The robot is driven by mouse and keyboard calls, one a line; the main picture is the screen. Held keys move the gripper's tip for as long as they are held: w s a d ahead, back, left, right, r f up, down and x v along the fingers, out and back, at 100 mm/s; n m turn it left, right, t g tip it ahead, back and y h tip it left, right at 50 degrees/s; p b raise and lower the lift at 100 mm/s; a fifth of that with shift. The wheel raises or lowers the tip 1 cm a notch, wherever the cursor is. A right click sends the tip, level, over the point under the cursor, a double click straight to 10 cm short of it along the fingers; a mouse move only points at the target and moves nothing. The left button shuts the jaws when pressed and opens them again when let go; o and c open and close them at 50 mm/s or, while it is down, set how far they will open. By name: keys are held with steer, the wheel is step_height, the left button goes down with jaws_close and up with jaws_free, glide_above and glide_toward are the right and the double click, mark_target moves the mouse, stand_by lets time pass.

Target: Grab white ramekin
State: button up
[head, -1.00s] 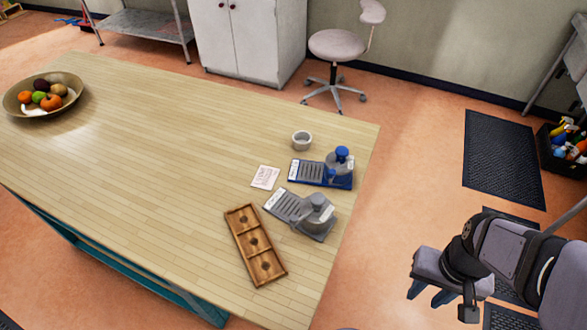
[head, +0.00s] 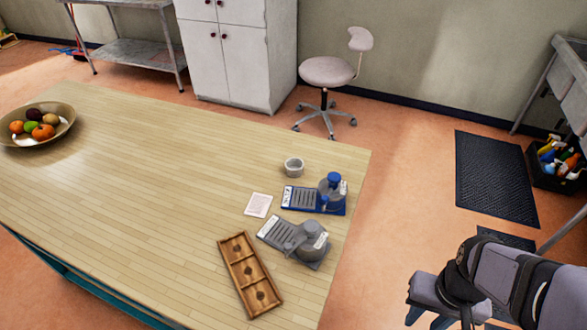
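The white ramekin (head: 294,167) stands upright on the wooden table (head: 150,180), near its far right corner. It is small and round, and looks empty. It stands behind the blue slicer-like device, apart from it. My gripper (head: 425,318) is at the lower right, off the table's right side and well away from the ramekin. Its fingers point down and look spread apart, with nothing seen between them; the tips are near the bottom edge of the picture.
A blue device (head: 320,194), a grey device (head: 296,240), a paper card (head: 258,205) and a wooden three-compartment tray (head: 249,275) lie near the ramekin. A fruit bowl (head: 62,128) is at the far left. A stool (head: 327,73) stands beyond the table. The table's middle is clear.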

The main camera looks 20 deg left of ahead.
stand_by(0.4)
steer(key=o, duration=0.8)
steer(key=shift+o, duration=0.2)
steer(key=w+a+r+m+t+p, duration=0.1)
steer(key=w+a+r+m, duration=0.2)
steer(key=w, duration=0.3)
steer(key=w+a+r+m, duration=0.2)
steer(key=w+a+m, duration=0.15)
steer(key=w, duration=0.35)
steer(key=w+a+r+m+t+y+p, duration=0.1)
steer(key=w+a+r+m, duration=0.1)
steer(key=w+a+m, duration=0.25)
steer(key=w+a+r+m+t+y, duration=0.1)
steer(key=w+a+r+m, duration=0.2)
steer(key=w+a, duration=0.3)
steer(key=m+y, duration=0.1)
steer(key=m, duration=1.2)
glide_above(295, 165)
steer(key=s+d, duration=0.3)
steer(key=s, duration=0.1)
step_height(295, 165, down, 5)
steer(key=shift+s+p+x, duration=0.1)
steer(key=shift+p+x, duration=0.95)
steer(key=shift+x, duration=0.65)
steer(key=shift+s+p+x, duration=0.15)
steer(key=shift+p+x, duration=0.9)
steer(key=shift+x, duration=0.7)
